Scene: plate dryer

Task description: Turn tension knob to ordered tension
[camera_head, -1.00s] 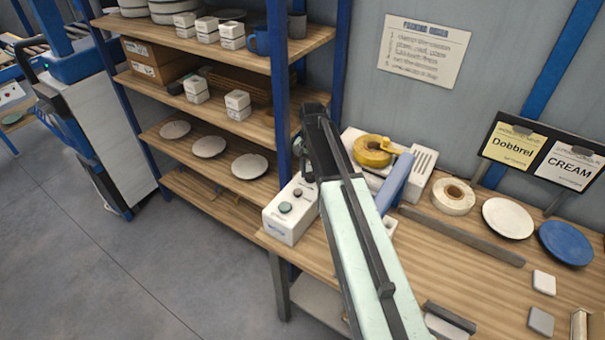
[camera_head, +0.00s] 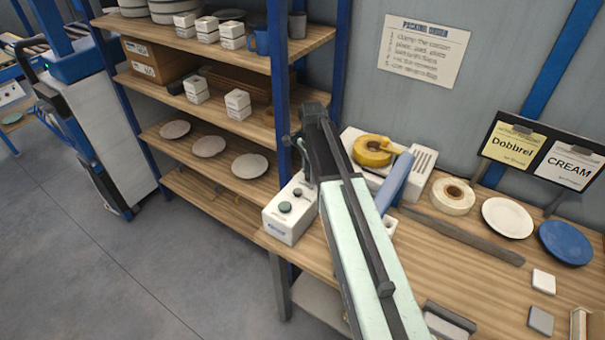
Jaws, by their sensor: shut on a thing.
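A white control box (camera_head: 285,224) stands at the left end of the wooden bench. Its top carries a round green button (camera_head: 285,207) and a small dark knob (camera_head: 298,192) behind it. My gripper (camera_head: 307,172) points down at the back end of this box, at the end of my pale green arm. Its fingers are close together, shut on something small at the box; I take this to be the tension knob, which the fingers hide. Any scale or pointer on the knob cannot be read here.
Behind my arm is a white machine (camera_head: 424,168) with a yellow tape roll (camera_head: 372,150) and a blue lever (camera_head: 397,182). A shelf unit (camera_head: 283,100) stands close on the left. Cards reading Dobbrel (camera_head: 511,147) and CREAM (camera_head: 570,163) hang right.

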